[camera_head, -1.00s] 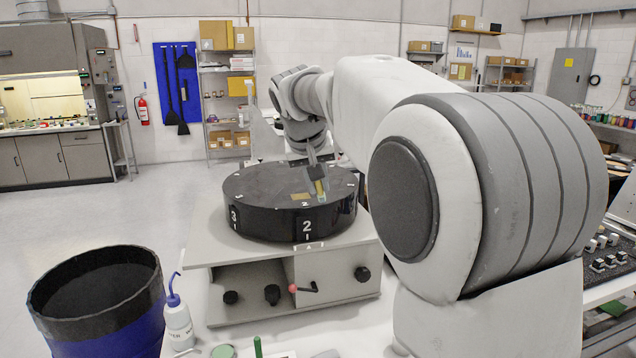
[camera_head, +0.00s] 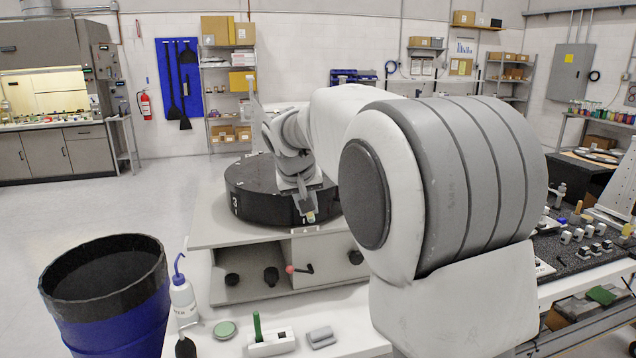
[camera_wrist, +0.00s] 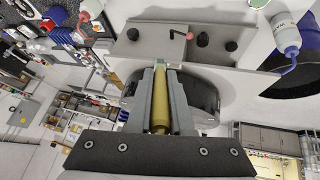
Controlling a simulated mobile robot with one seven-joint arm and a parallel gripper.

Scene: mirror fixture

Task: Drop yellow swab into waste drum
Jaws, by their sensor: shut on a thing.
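The yellow swab (camera_wrist: 160,100) is a yellow rod held lengthwise between the two fingers of my gripper (camera_wrist: 160,85) in the wrist view. In the head view my gripper (camera_head: 308,206) points down in front of the black turntable's near rim, with a small yellow tip (camera_head: 310,217) at its end. The waste drum (camera_head: 110,325) is a large open drum, blue below with a dark rim and inside, at the lower left. My gripper is well to the right of it and farther back. The drum's bottom is hidden.
The black numbered turntable (camera_head: 248,190) sits on a grey cabinet with knobs (camera_head: 320,250). A wash bottle (camera_head: 183,300) stands just right of the drum. A green lid (camera_head: 225,330) and a white block with a green handle (camera_head: 270,345) lie on the front bench.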

